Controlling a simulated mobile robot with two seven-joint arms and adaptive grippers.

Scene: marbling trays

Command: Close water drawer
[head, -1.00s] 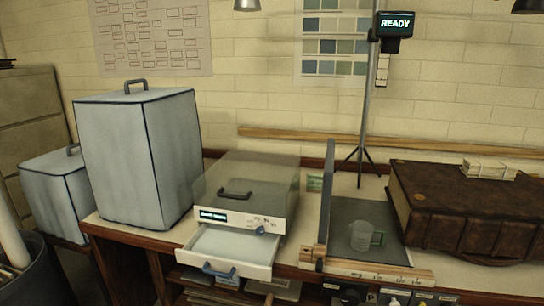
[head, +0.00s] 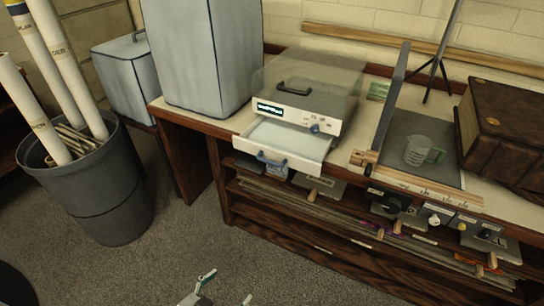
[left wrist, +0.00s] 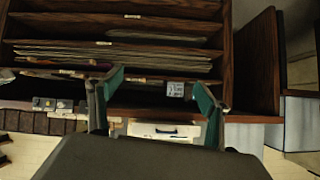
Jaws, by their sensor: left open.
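The water drawer (head: 307,165) is a shallow white tray pulled out of the front of a grey box unit (head: 318,82) with a lit display. Its blue-grey handle (head: 270,160) sits on its front. My left gripper (head: 226,290) shows only in part at the bottom edge, open and empty, well below and in front of the drawer. In the left wrist view, the open gripper (left wrist: 160,82) faces the shelves, and a white front with a dark handle, probably the drawer (left wrist: 150,128), appears upside down beyond the fingers. My right gripper is not in view.
A grey bin (head: 85,195) with rolled tubes stands at left. Open wooden shelves (head: 330,225) with boards and papers lie under the counter. A measuring jug (head: 420,150) on a dark trimmer bed and a brown case (head: 505,130) are at right. Carpet in front is clear.

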